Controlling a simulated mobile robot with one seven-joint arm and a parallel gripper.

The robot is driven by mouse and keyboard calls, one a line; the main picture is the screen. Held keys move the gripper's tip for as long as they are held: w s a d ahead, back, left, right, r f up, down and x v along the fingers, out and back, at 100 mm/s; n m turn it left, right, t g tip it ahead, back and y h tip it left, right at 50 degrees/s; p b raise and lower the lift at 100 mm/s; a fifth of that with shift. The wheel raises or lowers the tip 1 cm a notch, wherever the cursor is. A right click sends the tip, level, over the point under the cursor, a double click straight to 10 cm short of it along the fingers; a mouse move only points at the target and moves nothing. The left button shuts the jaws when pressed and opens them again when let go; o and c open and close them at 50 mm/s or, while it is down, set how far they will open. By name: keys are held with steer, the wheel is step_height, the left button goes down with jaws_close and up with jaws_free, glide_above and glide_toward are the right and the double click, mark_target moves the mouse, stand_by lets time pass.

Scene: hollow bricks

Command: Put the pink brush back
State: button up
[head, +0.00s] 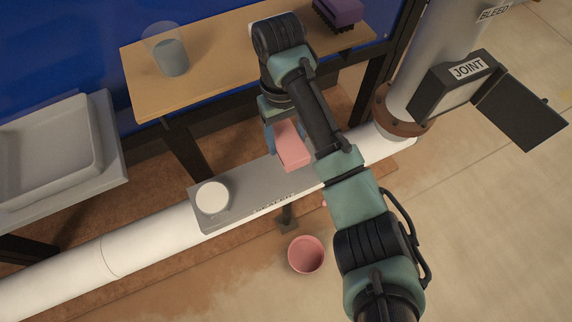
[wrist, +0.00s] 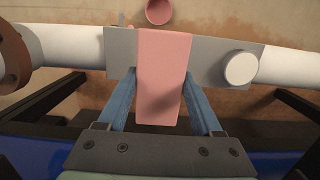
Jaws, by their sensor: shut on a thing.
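The pink brush (head: 292,148) shows as a pink block in my gripper, above the grey plate on the white pipe. In the wrist view the brush (wrist: 162,85) sits between the two blue fingers of my gripper (wrist: 160,78), which is shut on it. It is held in the air and extends past the fingertips. I cannot make out bristles on it. A purple brush-like block (head: 338,12) with a dark underside stands at the far right end of the wooden bench (head: 215,62).
A clear glass with grey-blue contents (head: 170,52) stands on the bench's left. A white round cap (head: 212,197) is on the grey plate (head: 245,190). A pink cup (head: 306,256) stands on the floor. A grey basin (head: 45,150) is left; a JOINT box (head: 455,85) is right.

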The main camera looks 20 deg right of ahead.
mark_target(284, 142)
step_height(284, 142, down, 5)
steer(key=b, duration=0.2)
steer(key=shift+b, duration=0.35)
steer(key=shift+f+b, duration=0.95)
steer(key=shift+f, duration=1.85)
steer(key=o, duration=1.2)
steer(key=shift+f, duration=0.1)
steer(key=r+p, duration=0.1)
steer(key=r, duration=0.4)
steer(key=w+r+p, duration=0.1)
steer(key=r, duration=0.1)
steer(key=shift+r+p, duration=0.3)
steer(key=shift+r, duration=0.1)
